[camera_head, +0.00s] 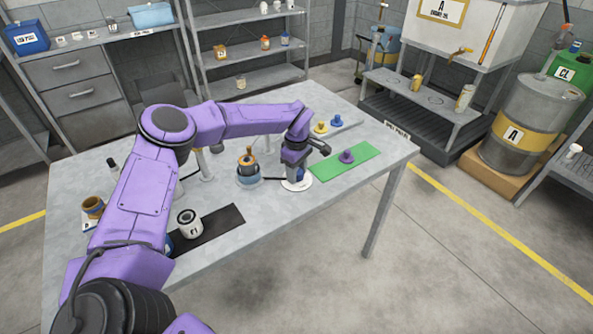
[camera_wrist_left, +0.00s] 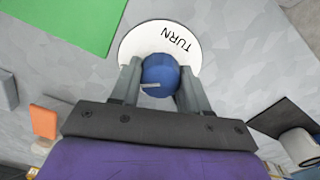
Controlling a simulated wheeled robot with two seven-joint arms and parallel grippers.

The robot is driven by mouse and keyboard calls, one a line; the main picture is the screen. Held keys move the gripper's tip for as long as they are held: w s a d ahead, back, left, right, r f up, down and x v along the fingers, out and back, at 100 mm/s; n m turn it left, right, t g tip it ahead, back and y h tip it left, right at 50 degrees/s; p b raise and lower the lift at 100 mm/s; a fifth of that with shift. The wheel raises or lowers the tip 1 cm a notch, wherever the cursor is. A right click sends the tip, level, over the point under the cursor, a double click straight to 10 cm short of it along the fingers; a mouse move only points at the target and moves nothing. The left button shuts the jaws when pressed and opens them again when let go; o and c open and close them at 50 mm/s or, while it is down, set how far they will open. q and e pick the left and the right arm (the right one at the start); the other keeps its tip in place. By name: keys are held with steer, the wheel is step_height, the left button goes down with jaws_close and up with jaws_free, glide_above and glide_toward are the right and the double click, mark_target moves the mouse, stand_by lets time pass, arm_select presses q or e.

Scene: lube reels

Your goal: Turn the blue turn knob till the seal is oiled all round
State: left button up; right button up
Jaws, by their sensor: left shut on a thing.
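The blue turn knob (camera_wrist_left: 158,70) stands on a white disc (camera_wrist_left: 128,42) marked TURN in the left wrist view. My left gripper (camera_wrist_left: 160,88) points down at it, with one finger on each side, shut on the knob. A pale pointer mark shows on the knob. In the head view my left gripper (camera_head: 294,176) is over the disc (camera_head: 297,185) near the table's front edge, mostly covering the knob. Left of it stands a round blue-grey holder (camera_head: 248,182) with an orange and dark part on top. I cannot make out the seal or any oil on it. My right gripper is out of view.
A white can (camera_head: 189,223) stands on a black mat (camera_head: 222,224) at left. A brown cup (camera_head: 93,206) stands at far left.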

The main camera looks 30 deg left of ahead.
arm_select(q)
steer(key=shift+m, duration=0.7)
steer(key=o, duration=1.1)
steer(key=shift+c, duration=0.2)
step_height(320, 180, up, 11)
steer(key=b, duration=0.1)
steer(key=shift+f+b, duration=0.2)
steer(key=shift+b, duration=0.1)
